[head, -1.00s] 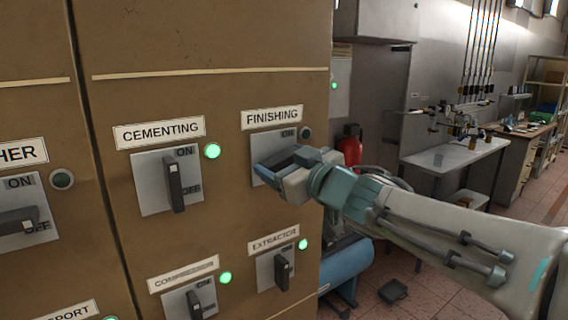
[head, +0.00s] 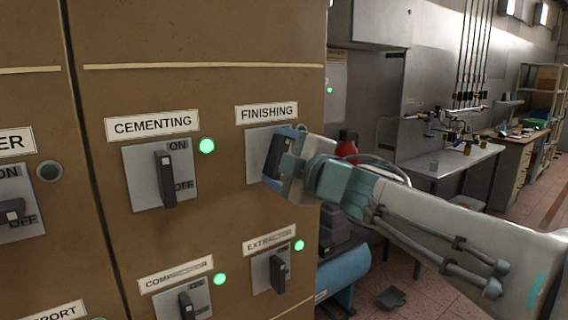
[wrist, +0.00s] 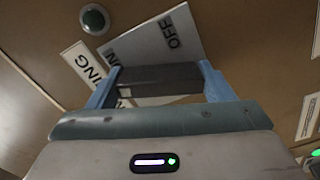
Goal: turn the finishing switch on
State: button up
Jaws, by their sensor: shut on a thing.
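The finishing switch is a dark lever handle (wrist: 158,78) on a grey plate (head: 257,142), under the FINISHING label (head: 266,113). My gripper (head: 276,156) is shut on this handle, with one blue finger at each end of it in the wrist view. The handle stands closer to upright than level, but looks tilted on the plate. OFF shows on the plate in the wrist view; ON is hidden by my gripper in the head view. The round lamp (wrist: 94,18) beside the plate looks dark green and unlit; it is hidden in the head view.
The cementing switch (head: 166,178) stands to the left, upright, its lamp (head: 207,146) lit green. The extractor switch (head: 278,272) and compressor switch (head: 188,304) sit below with lit lamps.

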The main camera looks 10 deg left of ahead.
jog(key=shift+n+b, duration=0.6)
jog(key=shift+n, duration=1.4)
jog(key=o, duration=1)
jog(key=shift+d, duration=0.1)
jog(key=v, duration=1.3)
jog(key=shift+s+d, duration=0.25)
jog(key=shift+d, duration=0.05)
